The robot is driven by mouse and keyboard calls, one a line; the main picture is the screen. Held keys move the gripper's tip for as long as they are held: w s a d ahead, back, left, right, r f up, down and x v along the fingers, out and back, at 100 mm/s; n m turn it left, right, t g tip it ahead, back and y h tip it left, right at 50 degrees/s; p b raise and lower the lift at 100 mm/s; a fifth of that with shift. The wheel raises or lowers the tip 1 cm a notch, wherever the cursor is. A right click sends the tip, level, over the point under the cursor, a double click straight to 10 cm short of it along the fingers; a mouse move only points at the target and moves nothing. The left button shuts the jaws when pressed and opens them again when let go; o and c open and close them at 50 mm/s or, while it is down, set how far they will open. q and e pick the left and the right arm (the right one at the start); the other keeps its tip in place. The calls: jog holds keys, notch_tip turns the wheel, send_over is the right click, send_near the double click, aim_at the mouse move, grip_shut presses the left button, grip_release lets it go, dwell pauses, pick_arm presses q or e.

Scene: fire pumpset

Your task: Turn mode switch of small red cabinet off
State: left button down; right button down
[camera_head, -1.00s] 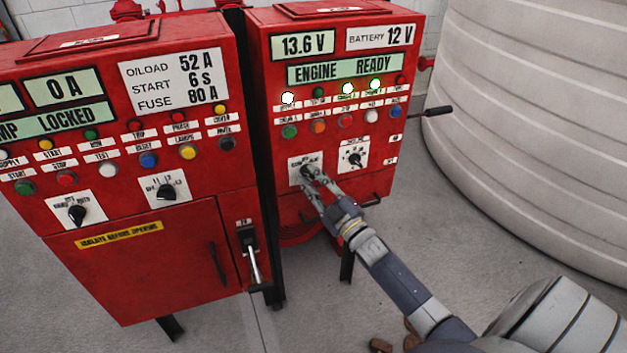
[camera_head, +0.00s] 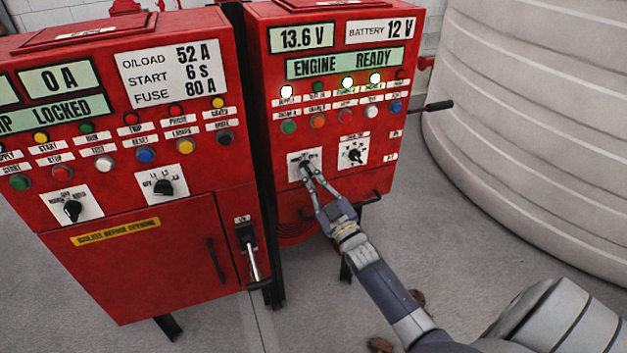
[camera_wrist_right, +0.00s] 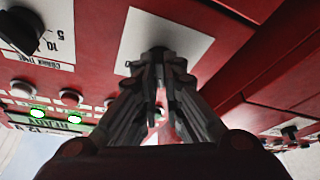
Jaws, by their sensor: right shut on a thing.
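The small red cabinet (camera_head: 335,120) stands right of a larger red cabinet and reads ENGINE READY. Its mode switch (camera_head: 305,165) is a dark rotary knob on a white plate at the lower left of its front. My right gripper (camera_head: 307,173) reaches the knob from below, its fingers closed around it. In the right wrist view the fingertips (camera_wrist_right: 161,75) meet at the dark knob on the white plate (camera_wrist_right: 185,40). The fingers hide most of the knob, so its pointer direction cannot be read. My left gripper is out of view.
A second knob (camera_head: 354,153) sits just right of the mode switch. Indicator lamps and buttons run above. The larger red cabinet (camera_head: 130,260) has its own knobs and a lever handle (camera_head: 253,262). A big pale tank (camera_head: 540,120) stands at the right.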

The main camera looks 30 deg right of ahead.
jog(key=m+h, duration=0.1)
jog(key=m, duration=0.1)
jog(key=m+h, duration=0.1)
jog(key=m, duration=0.1)
jog(key=m+h, duration=0.1)
jog(key=m, duration=0.2)
jog(key=shift+w+a+r+h+b, duration=0.1)
jog(key=shift+a+r+h+b, duration=0.05)
jog(key=shift+r+h+b, duration=0.2)
jog(key=shift+m+h, duration=0.25)
jog(key=shift+m, duration=0.05)
jog(key=c, duration=1.7)
grip_release()
jog(key=shift+w, duration=0.1)
jog(key=shift+f, duration=0.15)
jog(key=shift+s+f, duration=0.2)
jog(key=shift+s, duration=0.1)
jog(key=v, duration=1.1)
jog(key=shift+s+a, duration=0.1)
jog(key=shift+s, duration=0.1)
